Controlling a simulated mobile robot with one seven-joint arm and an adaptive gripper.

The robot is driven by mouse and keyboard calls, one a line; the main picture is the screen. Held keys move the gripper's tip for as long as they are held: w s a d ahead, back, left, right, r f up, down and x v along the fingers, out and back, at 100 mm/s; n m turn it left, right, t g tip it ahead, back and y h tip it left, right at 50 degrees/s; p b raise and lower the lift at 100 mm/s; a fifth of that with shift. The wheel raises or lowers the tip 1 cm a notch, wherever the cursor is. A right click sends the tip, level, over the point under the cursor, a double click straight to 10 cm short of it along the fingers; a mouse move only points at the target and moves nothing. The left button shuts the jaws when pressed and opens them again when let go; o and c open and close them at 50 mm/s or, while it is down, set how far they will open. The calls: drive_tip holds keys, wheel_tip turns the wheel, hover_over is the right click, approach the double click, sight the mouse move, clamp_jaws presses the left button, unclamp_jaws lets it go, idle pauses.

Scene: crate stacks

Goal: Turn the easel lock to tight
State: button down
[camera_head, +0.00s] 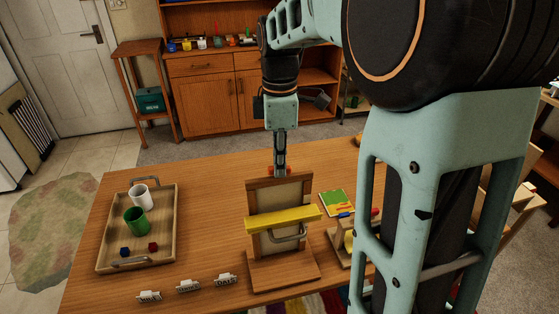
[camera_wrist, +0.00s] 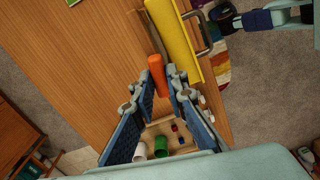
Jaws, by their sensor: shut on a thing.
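The wooden easel (camera_head: 282,279) stands upright on the table with a yellow bar (camera_head: 284,218) across its front and a grey metal handle below the bar. My gripper (camera_head: 281,172) reaches down behind the easel's top edge. A red-orange lock handle (camera_head: 271,170) shows in small part there, mostly hidden by the easel and my fingers. In the wrist view the orange handle (camera_wrist: 157,76) lies between my fingertips (camera_wrist: 171,80), and my gripper is shut on it. The yellow bar (camera_wrist: 176,40) is close beside it. How tight the lock is cannot be told.
A wooden tray (camera_head: 110,240) at left holds a white mug, a green mug and two small cubes. Several small white labelled pieces (camera_head: 188,286) lie at the front edge. A green-yellow book (camera_head: 337,203) lies right of the easel. My arm hides the table's right side.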

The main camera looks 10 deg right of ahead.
drive_tip(key=m, duration=0.4)
drive_tip(key=shift+p, duration=0.4)
drive_tip(key=m, duration=0.4)
drive_tip(key=m+p, duration=0.1)
drive_tip(key=m, duration=0.3)
drive_tip(key=shift+m, duration=1.8)
drive_tip(key=c, duration=1.9)
unclamp_jaws()
drive_tip(key=shift+c, duration=0.2)
wheel_tip(320, 180, up, 12)
